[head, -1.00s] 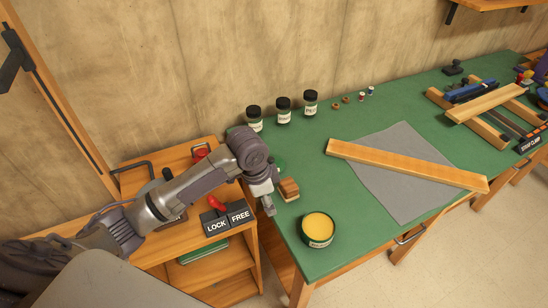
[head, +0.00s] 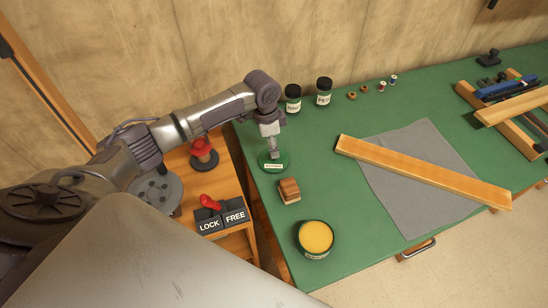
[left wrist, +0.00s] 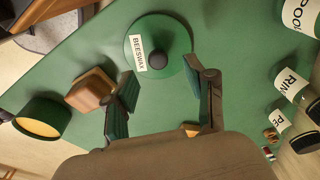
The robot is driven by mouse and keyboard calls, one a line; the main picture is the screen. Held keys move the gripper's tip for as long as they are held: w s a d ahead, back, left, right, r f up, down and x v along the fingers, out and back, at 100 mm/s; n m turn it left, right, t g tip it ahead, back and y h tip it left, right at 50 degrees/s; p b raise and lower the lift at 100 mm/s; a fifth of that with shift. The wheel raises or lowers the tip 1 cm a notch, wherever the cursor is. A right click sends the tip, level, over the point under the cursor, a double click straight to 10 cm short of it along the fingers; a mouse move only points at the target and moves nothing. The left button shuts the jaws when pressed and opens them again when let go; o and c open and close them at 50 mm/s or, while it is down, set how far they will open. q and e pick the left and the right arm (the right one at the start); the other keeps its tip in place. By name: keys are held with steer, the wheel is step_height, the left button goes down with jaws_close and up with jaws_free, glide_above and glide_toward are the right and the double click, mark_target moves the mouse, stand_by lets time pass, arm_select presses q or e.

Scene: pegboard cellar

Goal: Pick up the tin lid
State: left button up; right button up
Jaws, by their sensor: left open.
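The tin lid (head: 283,161) is a round green disc with a white label, lying flat on the green bench top near its left end. In the left wrist view the lid (left wrist: 166,35) shows its BEESWAX label and a dark round knob. My left gripper (head: 273,150) points down over the lid. In the left wrist view the open fingers (left wrist: 161,76) stand apart with nothing between them, and the knob appears between and slightly beyond the tips. The open tin (head: 315,238) of yellow wax stands nearer the front edge. My right gripper is out of view.
A small wooden block (head: 289,190) sits between lid and tin. Dark-capped jars (head: 324,91) stand along the back. A long plank (head: 425,173) lies across a grey cloth (head: 400,205). A LOCK/FREE switch (head: 222,217) is on the wooden cart at left.

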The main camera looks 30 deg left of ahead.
mark_target(276, 166)
arm_select(q)
step_height(276, 166, down, 2)
steer(key=shift+s+d+p, duration=0.1)
steer(key=shift+s+p, duration=0.05)
steer(key=shift+p, duration=0.3)
step_height(276, 166, down, 2)
steer(key=shift+f, duration=0.2)
steer(key=shift+w+f, duration=0.2)
steer(key=shift+f, duration=0.15)
steer(key=shift+d, duration=0.1)
steer(key=shift+r, duration=0.1)
steer(key=c, duration=0.3)
steer(key=shift+s, duration=0.1)
jaws_close()
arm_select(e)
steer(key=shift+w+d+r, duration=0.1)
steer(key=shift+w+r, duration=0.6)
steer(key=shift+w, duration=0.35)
